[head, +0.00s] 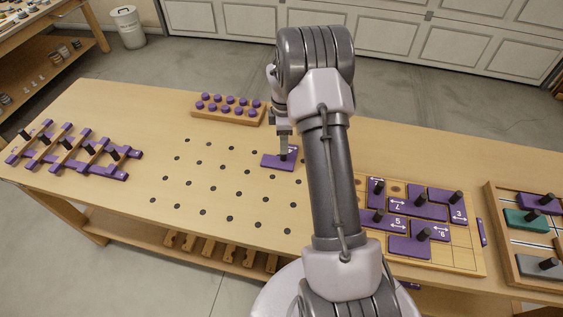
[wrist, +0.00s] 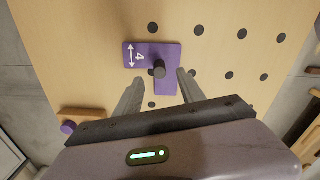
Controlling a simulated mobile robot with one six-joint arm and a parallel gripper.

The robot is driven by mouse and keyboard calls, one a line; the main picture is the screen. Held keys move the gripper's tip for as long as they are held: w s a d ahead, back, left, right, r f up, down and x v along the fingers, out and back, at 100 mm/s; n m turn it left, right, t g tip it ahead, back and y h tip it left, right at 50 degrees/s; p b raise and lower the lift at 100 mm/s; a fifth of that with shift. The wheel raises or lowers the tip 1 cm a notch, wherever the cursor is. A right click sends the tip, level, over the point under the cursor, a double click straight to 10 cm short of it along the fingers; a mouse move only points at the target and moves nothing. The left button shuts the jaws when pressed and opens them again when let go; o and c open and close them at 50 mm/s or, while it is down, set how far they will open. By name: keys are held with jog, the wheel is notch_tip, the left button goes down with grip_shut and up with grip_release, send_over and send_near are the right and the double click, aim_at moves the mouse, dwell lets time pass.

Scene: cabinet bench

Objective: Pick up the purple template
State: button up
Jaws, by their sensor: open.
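A purple template (head: 272,162) lies flat on the bench top among the dark holes. In the wrist view the purple template (wrist: 165,87) is L-shaped, with a white 4, a white double arrow and an upright black knob (wrist: 159,70). My gripper (head: 284,150) is right over this template in the head view. In the wrist view my gripper (wrist: 158,82) is open and empty, with one finger on each side of the knob and gaps between. Whether the fingertips are level with the knob is hard to tell. Other purple templates (head: 402,208) lie in the wooden tray at the right.
A wooden block with purple pegs (head: 228,109) stands behind the holes. A purple slatted rack (head: 75,150) with black knobs lies at the left. A tray with purple, green and grey pieces (head: 525,220) is at the far right. The holed middle is otherwise clear.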

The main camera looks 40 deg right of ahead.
notch_tip(320, 180, down, 6)
jog(key=shift+d+f+b, duration=0.1)
jog(key=shift+d+b, duration=0.05)
jog(key=shift+b, duration=1.1)
grip_shut()
